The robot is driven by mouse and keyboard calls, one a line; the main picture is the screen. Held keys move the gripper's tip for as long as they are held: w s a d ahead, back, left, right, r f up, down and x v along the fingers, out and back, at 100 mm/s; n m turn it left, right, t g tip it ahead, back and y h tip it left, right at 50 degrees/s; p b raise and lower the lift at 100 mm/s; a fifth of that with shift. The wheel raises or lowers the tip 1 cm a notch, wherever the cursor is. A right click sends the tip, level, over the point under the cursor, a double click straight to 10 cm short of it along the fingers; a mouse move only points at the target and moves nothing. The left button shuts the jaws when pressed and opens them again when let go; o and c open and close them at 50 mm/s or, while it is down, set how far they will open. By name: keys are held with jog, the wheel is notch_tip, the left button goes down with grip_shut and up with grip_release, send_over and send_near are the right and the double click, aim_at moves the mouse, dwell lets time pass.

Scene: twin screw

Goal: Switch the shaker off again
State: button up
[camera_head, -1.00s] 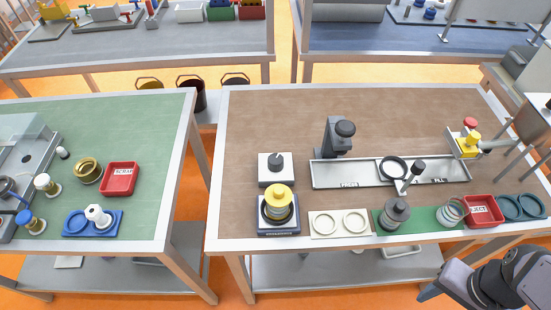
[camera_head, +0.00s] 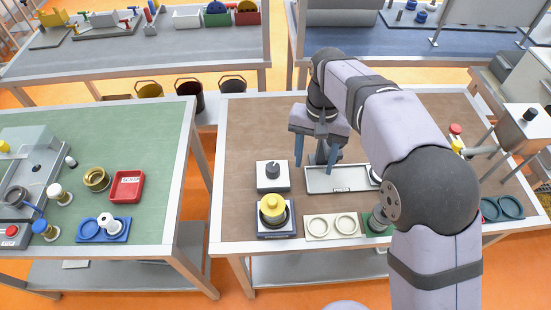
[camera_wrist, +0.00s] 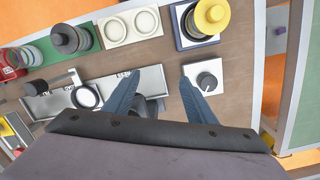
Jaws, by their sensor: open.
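A white box (camera_head: 262,181) with a dark knob (camera_head: 272,171) stands on the brown bench, just behind a dark square base (camera_head: 277,232) carrying a yellow-topped jar (camera_head: 272,207). In the wrist view the knob (camera_wrist: 207,81) has a pale mark, and the yellow-topped jar (camera_wrist: 212,15) is above it. Which unit is the shaker is not labelled. My gripper (camera_head: 316,153) is open and empty, above the bench and to the right of the white box. In the wrist view, the right finger of my gripper (camera_wrist: 160,78) overlaps the box's left edge without touching the knob.
A metal tray (camera_head: 340,184) lies right of the box, with a dark upright device partly hidden behind my gripper. A cream plate with two rings (camera_head: 332,227) is at the front. My arm hides much of the bench's right side. Bare brown bench lies left of the box.

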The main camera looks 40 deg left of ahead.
jog(key=t, duration=0.1)
send_over(272, 166)
jog(key=shift+d+f+y+p, duration=0.1)
jog(key=shift+f+y+p, duration=0.3)
jog(key=shift+f, duration=0.1)
jog(key=shift+f+p, duration=1.25)
jog(key=shift+f, duration=2.4)
jog(key=c, duration=1)
jog(key=shift+c, duration=0.2)
jog(key=shift+n, duration=0.7)
jog(key=n+b, duration=0.1)
jog(key=n, duration=0.3)
jog(key=shift+n, duration=0.3)
jog(key=n, duration=0.6)
jog(key=shift+r, duration=0.1)
jog(key=shift+n, duration=0.3)
